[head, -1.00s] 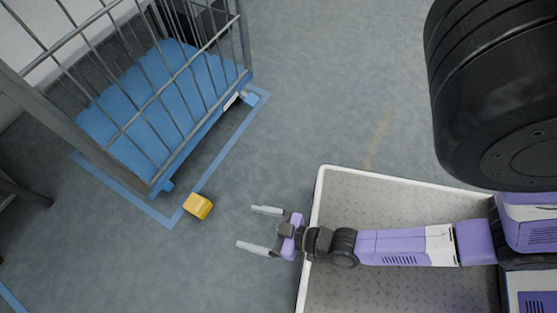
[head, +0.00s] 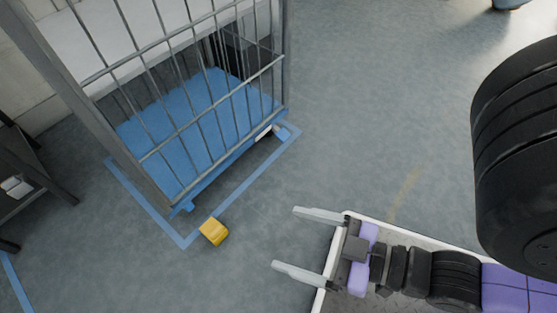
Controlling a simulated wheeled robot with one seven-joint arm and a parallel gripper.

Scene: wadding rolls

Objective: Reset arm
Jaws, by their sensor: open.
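My gripper (head: 296,241) is at the lower middle of the head view, with its two grey fingers spread apart and pointing left. Nothing is between the fingers. My purple and black arm stretches from the right edge, above the white-rimmed tray part of my own body.
A metal cage trolley (head: 190,130) with a blue floor stands at the upper left inside blue floor tape (head: 243,190). A yellow block (head: 214,231) lies at the tape corner, left of my gripper. A dark table (head: 35,175) stands far left. The grey floor (head: 380,120) is clear.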

